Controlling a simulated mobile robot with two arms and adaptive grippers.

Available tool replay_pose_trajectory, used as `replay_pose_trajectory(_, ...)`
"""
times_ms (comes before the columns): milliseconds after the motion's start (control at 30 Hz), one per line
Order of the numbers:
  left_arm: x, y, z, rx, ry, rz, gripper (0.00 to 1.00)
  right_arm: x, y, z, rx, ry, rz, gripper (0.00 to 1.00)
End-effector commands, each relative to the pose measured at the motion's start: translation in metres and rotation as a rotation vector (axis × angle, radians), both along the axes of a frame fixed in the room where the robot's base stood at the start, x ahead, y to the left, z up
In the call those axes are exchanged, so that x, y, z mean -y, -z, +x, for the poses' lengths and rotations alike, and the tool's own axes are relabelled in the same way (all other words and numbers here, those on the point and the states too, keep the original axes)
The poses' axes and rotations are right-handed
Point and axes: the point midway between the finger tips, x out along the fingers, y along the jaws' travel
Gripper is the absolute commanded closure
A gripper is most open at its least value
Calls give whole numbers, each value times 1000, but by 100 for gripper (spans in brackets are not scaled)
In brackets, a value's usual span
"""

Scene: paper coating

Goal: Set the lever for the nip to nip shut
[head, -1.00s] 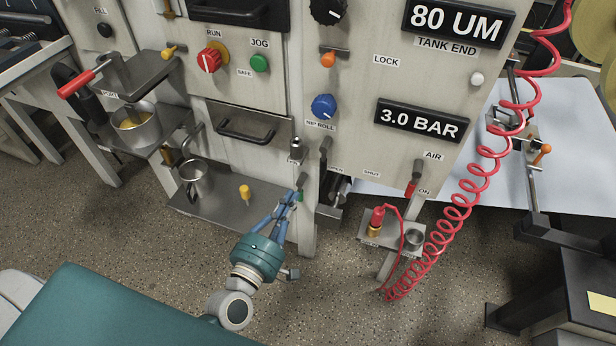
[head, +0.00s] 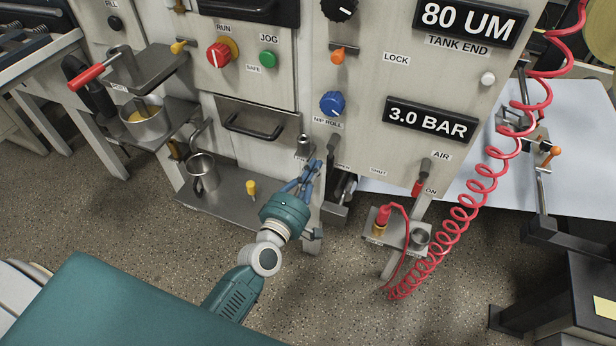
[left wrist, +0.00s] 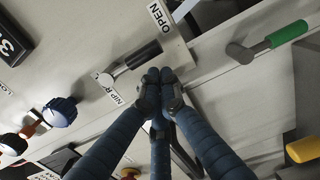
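The nip lever, with a black handle (left wrist: 144,55) and a metal pivot, is on the machine's pale front panel. In the left wrist view its handle points toward the OPEN label (left wrist: 159,17). In the head view the lever (head: 333,143) is under the NIP ROLL label, and the SHUT label (head: 378,171) is to the right of OPEN (head: 342,167). My left gripper (left wrist: 160,76) has its fingertips together, just beside the handle. Nothing shows between them, and I cannot tell whether they touch it. It also shows in the head view (head: 314,168). My right gripper is not in view.
A green-handled lever (left wrist: 288,34) is on the panel at right in the wrist view. A blue knob (head: 332,103) is above the nip lever. A red-handled air lever (head: 418,186) and a coiled red hose (head: 467,199) are to the right. A shelf holds a metal mug (head: 203,173).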

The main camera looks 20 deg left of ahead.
Motion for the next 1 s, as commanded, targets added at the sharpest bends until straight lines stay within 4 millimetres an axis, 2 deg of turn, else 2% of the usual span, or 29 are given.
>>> replay_pose_trajectory(200,0,0,2,-1,0,0,100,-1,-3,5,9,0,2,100)
replay_pose_trajectory(600,3,2,1,-1,0,-42,100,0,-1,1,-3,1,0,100)
replay_pose_trajectory(1000,7,3,1,-4,-1,-103,100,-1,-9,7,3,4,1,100)
